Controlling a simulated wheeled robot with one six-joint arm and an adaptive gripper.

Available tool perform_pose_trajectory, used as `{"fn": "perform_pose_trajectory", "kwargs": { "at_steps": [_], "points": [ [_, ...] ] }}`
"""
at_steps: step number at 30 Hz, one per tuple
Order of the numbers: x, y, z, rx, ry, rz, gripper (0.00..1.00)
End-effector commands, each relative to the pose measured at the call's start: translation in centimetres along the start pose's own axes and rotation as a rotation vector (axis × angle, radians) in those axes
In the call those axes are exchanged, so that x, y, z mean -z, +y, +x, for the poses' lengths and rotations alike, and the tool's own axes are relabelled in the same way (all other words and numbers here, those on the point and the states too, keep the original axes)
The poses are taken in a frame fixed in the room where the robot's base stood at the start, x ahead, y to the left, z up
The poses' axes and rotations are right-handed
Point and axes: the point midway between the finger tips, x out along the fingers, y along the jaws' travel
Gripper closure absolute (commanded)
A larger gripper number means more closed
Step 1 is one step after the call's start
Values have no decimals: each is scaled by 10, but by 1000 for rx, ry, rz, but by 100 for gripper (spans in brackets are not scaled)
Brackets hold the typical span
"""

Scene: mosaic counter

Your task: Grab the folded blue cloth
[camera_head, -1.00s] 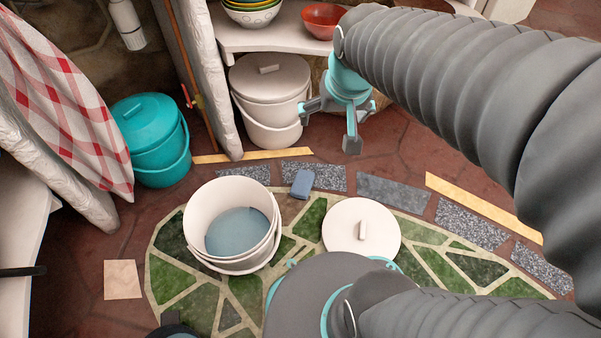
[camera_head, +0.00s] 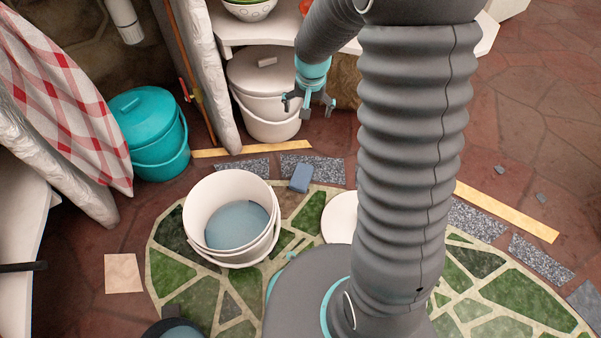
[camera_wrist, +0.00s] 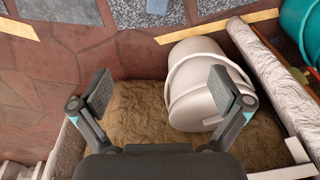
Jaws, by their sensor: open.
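The folded blue cloth (camera_head: 301,178) is a small blue block lying on the floor, at the edge of the speckled grey tile strip, behind and right of the open white bucket. My gripper (camera_head: 308,102) hangs in front of the lidded white bucket, above and beyond the cloth in the head view, apart from it. In the wrist view, my gripper (camera_wrist: 162,92) has its two fingers spread wide with nothing between them. A small dark blue-grey piece (camera_wrist: 157,6) at the top edge there may be the cloth, cut off by the frame.
The open white bucket (camera_head: 190,222) holds bluish water. A round white lid (camera_head: 338,212) is partly hidden by my arm. The lidded white bucket (camera_head: 262,80) stands under a shelf (camera_head: 232,36) with bowls. A teal bucket (camera_head: 147,135) stands left. Floor at right is mostly clear.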

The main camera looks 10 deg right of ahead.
Motion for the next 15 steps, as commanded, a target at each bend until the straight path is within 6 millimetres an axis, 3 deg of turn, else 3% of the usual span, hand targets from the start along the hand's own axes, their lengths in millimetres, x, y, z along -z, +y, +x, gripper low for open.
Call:
{"fn": "perform_pose_trajectory", "kwargs": {
  "at_steps": [7,15],
  "points": [
    [13,-4,73,-21,-55,56,0],
    [15,-5,156,-44,-107,116,0]
  ]
}}
